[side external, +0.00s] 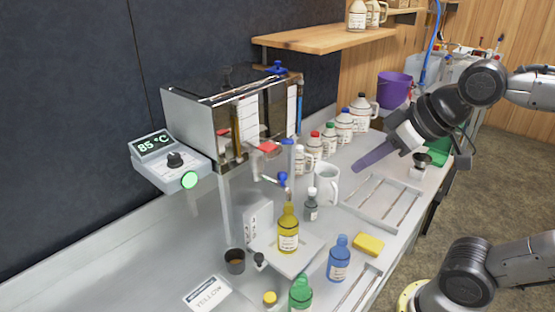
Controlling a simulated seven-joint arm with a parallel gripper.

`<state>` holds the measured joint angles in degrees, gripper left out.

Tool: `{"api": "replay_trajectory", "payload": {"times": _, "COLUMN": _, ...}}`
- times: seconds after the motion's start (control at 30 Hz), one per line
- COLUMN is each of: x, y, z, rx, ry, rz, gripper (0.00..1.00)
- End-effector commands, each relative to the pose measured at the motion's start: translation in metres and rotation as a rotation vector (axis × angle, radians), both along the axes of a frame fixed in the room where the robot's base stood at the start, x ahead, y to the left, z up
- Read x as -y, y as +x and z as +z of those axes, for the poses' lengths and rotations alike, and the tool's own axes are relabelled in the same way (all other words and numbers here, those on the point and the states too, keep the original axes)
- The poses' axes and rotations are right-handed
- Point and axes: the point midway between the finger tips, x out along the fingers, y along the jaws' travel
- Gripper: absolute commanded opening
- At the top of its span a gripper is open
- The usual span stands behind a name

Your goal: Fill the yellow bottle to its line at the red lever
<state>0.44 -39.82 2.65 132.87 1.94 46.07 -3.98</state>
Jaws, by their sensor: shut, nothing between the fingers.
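The red lever (267,147) sits at the evaporator's front, above and behind the bottle. A blue-handled part (282,180) shows just above the bottle's neck; I cannot tell how it joins the spout. My gripper (356,168) is shut and empty, with its purple fingers held over the counter to the right, well apart from the bottle and lever.
The evaporator (190,122) has a display (152,143) reading 85 °C. A white mug (327,182), small grey bottle (311,205), blue bottle (339,262), green bottle (300,292) and yellow sponge (368,245) surround the plate. A card (208,294) reads YELLOW. Several jugs line the back.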

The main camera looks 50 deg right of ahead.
Motion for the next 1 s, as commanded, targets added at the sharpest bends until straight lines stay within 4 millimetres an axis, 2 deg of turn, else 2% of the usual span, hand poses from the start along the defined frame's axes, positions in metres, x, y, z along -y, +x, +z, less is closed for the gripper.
{"api": "replay_trajectory", "payload": {"times": 0.03, "x": 0.000, "y": 0.020, "z": 0.016, "rx": 0.030, "ry": 0.001, "rz": 0.002, "gripper": 0.00}}
{"api": "replay_trajectory", "payload": {"times": 0.1, "x": 0.002, "y": 0.047, "z": 0.036, "rx": 0.072, "ry": 0.001, "rz": 0.003, "gripper": 0.00}}
{"api": "replay_trajectory", "payload": {"times": 0.2, "x": 0.005, "y": 0.085, "z": 0.059, "rx": 0.120, "ry": 0.002, "rz": -0.001, "gripper": 0.00}}
{"api": "replay_trajectory", "payload": {"times": 0.3, "x": 0.010, "y": 0.119, "z": 0.073, "rx": 0.150, "ry": 0.003, "rz": -0.008, "gripper": 0.00}}
{"api": "replay_trajectory", "payload": {"times": 0.43, "x": 0.017, "y": 0.152, "z": 0.078, "rx": 0.157, "ry": 0.008, "rz": -0.024, "gripper": 0.00}}
{"api": "replay_trajectory", "payload": {"times": 0.6, "x": 0.023, "y": 0.168, "z": 0.067, "rx": 0.125, "ry": 0.011, "rz": -0.039, "gripper": 0.00}}
{"api": "replay_trajectory", "payload": {"times": 1.0, "x": 0.025, "y": 0.169, "z": 0.063, "rx": 0.116, "ry": 0.012, "rz": -0.043, "gripper": 0.00}}
